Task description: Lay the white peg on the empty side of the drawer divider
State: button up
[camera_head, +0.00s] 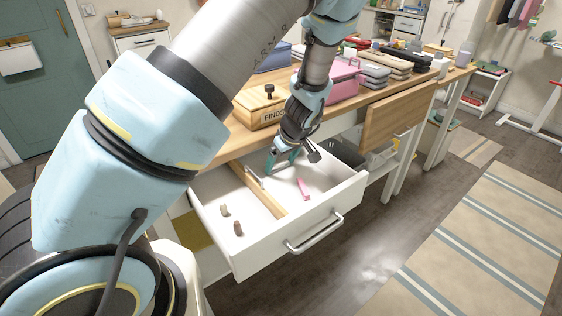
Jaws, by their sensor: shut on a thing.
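The open white drawer (330,207) has a wooden divider (266,196) running from back to front. Two small brownish pegs (238,229) stand on the left side of the divider. A pink piece (303,189) lies on the right side. A slim greyish piece (254,177) shows at the divider's far end; I cannot tell if it lies on or beside it. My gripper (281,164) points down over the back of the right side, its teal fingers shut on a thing. I cannot clearly make out the white peg against the white drawer.
The wooden worktop (235,141) overhangs the back of the drawer, with a wooden box (259,106) and a pink case (343,80) on it. The drawer's front has a metal handle (315,234). A striped rug (480,235) and open floor lie to the right.

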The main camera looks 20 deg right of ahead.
jog(key=shift+f, duration=0.2)
jog(key=o, duration=1.1)
jog(key=shift+r, duration=0.1)
jog(key=b+v, duration=0.2)
jog(key=v, duration=1)
jog(key=shift+s+r, duration=0.1)
